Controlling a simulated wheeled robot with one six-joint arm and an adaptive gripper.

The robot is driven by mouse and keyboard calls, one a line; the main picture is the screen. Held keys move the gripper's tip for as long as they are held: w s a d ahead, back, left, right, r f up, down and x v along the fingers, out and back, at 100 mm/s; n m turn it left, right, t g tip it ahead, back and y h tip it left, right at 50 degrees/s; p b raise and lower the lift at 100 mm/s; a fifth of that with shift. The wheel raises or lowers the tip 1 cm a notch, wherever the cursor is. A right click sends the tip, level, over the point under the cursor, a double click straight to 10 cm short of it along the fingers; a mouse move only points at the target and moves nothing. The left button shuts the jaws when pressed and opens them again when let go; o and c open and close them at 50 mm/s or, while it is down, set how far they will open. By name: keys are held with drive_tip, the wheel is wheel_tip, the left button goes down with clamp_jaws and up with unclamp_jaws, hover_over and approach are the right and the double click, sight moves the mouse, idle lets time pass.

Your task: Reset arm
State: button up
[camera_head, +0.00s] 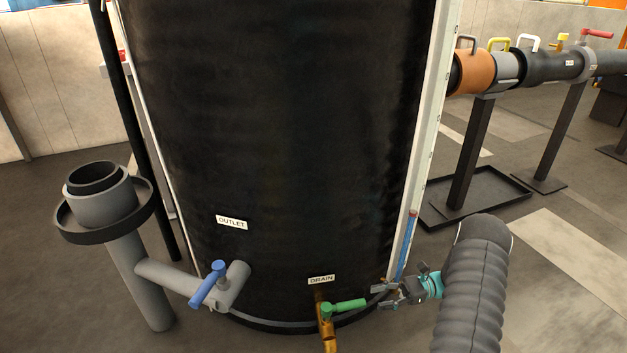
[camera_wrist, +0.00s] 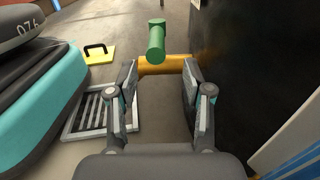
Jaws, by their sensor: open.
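My gripper (camera_head: 386,290) is at the lower right in the head view, at the end of my dark ribbed arm, close to the black tank's lower right side. In the wrist view my gripper (camera_wrist: 160,88) shows two fingers spread apart with nothing between them. The green drain handle (camera_head: 345,308) is just left of the fingertips in the head view, on a brass pipe (camera_head: 328,335) under the DRAIN label. In the wrist view the green handle (camera_wrist: 156,40) and brass pipe (camera_wrist: 165,65) lie just beyond the fingertips; contact is not evident.
The black tank (camera_head: 270,130) fills the middle. A grey outlet pipe with a blue handle (camera_head: 208,284) stands at left. A pipe run (camera_head: 545,66) on black stands is at right. The wrist view shows a floor grate (camera_wrist: 88,112) and a yellow plate (camera_wrist: 100,54). Open floor lies at right.

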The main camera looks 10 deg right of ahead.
sight(347, 303)
drive_tip(key=a, duration=0.7)
drive_tip(key=s+a, duration=0.1)
drive_tip(key=a, duration=0.2)
drive_tip(key=shift+a, duration=0.3)
